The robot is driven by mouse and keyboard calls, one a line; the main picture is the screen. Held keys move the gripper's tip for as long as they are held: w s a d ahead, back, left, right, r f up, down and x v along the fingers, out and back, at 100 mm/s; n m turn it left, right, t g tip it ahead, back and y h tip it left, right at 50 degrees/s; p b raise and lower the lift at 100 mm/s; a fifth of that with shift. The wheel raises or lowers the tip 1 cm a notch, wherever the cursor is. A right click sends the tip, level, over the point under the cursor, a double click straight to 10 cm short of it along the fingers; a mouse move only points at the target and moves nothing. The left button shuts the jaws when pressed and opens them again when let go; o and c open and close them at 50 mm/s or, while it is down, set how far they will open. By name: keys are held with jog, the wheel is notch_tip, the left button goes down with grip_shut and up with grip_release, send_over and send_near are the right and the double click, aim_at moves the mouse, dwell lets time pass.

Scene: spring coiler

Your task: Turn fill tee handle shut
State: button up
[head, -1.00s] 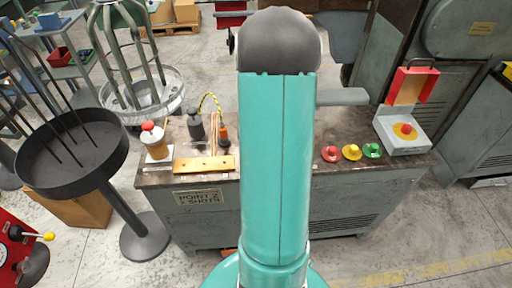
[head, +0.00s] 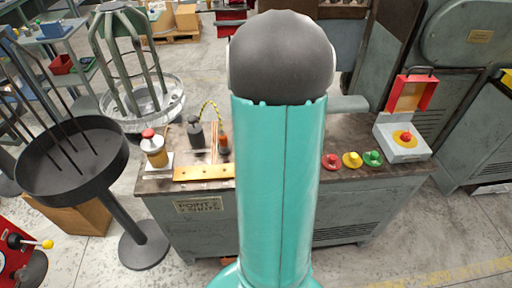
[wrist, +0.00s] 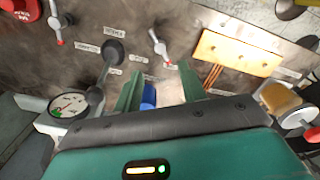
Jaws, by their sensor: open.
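In the wrist view, my gripper (wrist: 159,72) is open, with two green fingers apart and pointing at a dark worn panel. A small tee handle (wrist: 160,46) with a pale bar and red end lies just beyond and between the fingertips, apart from them. A second red-ended tee handle (wrist: 57,24) is at the upper left. The labels are too small to read, so I cannot tell which one is the fill handle. A blue cylinder (wrist: 148,96) shows between the fingers, partly hidden. In the head view my arm hides my gripper and the handles.
A black-knobbed lever (wrist: 113,52) and a round gauge (wrist: 68,106) lie left of my fingers. A brass-coloured plate (wrist: 238,52) and an amber jar (wrist: 280,98) are to the right. Red (head: 331,161), yellow (head: 352,160) and green (head: 373,158) buttons line the bench's right side.

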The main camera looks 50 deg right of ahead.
notch_tip(320, 180, up, 4)
jog(key=shift+r, duration=0.1)
dwell(0.8)
